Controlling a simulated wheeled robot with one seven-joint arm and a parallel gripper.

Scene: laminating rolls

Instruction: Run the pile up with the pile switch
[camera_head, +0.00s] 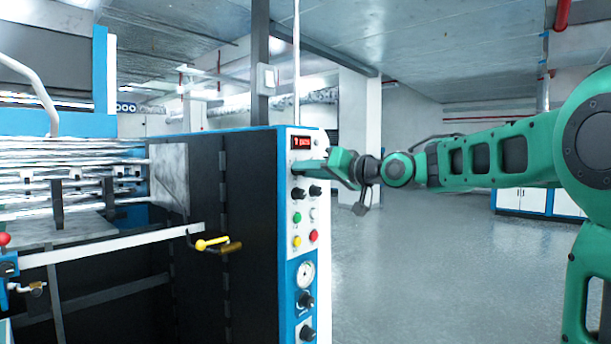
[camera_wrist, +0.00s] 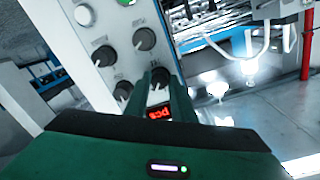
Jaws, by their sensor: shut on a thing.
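The control panel (camera_head: 306,230) is on the end of a blue and black machine. My gripper (camera_head: 298,168) reaches it from the right, just below the red display (camera_head: 301,142). In the wrist view my gripper (camera_wrist: 161,82) has its fingers on either side of a black knob (camera_wrist: 160,74) in the upper row, beside the display (camera_wrist: 159,113), and is shut on it. The knob's label is too small to read, and my fingers hide part of it. A flat grey surface (camera_head: 75,231) shows inside the machine; I cannot tell how high any pile stands.
Other black knobs (camera_wrist: 144,39) sit close to my fingers. A yellow-handled crank (camera_head: 213,243) sticks out to the left. The floor (camera_head: 420,260) at right is clear.

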